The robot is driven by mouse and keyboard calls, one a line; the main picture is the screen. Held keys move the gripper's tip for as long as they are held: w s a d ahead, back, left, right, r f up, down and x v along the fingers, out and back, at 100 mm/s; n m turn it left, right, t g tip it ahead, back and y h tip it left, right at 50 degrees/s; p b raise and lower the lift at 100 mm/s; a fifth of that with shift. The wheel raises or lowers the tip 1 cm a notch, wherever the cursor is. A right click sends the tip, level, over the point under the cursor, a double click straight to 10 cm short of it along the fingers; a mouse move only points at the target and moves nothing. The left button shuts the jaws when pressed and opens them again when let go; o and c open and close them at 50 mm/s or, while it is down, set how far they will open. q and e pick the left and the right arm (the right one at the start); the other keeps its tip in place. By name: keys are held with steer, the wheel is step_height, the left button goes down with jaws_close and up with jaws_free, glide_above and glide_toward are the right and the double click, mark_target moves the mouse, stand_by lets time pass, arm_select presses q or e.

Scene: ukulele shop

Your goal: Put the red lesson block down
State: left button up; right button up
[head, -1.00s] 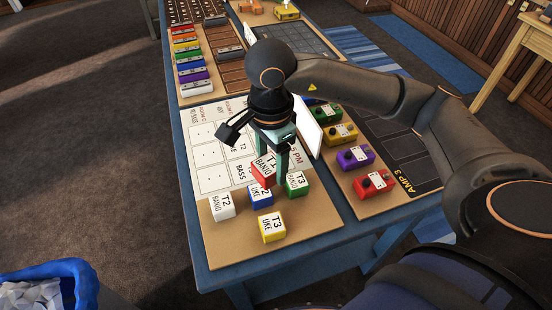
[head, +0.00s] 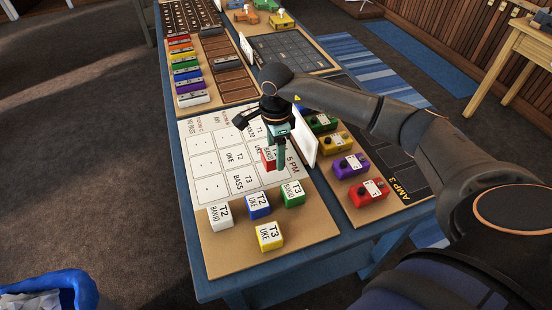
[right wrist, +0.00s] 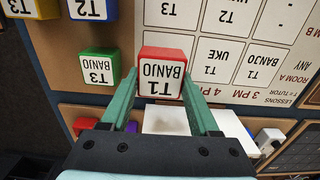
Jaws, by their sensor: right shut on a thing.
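My right gripper (head: 274,160) is shut on the red lesson block (head: 267,155), over the near right part of the white lesson chart (head: 208,180). In the right wrist view the red block (right wrist: 161,76) reads T1 BANJO and sits between the two green fingers (right wrist: 160,88). It appears upright; I cannot tell whether it touches the chart. A green T3 BANJO block (head: 292,194), a blue T2 UKE block (head: 259,205), a white T2 BANJO block (head: 220,217) and a yellow T3 UKE block (head: 270,236) stand on the bare tan strip. My left gripper is not in view.
A white upright card (head: 305,135) stands right of the gripper. Beyond it are several coloured pedals, such as the red one (head: 368,191). Coloured bars (head: 187,75) lie on a board farther back. A blue bin (head: 48,288) stands at lower left.

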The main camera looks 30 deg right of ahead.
steer(key=shift+w+d+f, duration=0.35)
steer(key=shift+w+f, duration=0.15)
steer(key=shift+f, duration=0.2)
step_height(320, 180, down, 2)
steer(key=shift+f+p, duration=0.2)
steer(key=shift+p, duration=0.15)
steer(key=shift+f, duration=0.3)
steer(key=shift+f, duration=0.2)
steer(key=o, duration=1.4)
steer(key=shift+r, duration=0.1)
step_height(320, 180, up, 12)
steer(key=shift+r+b, duration=0.15)
steer(key=shift+b, duration=0.35)
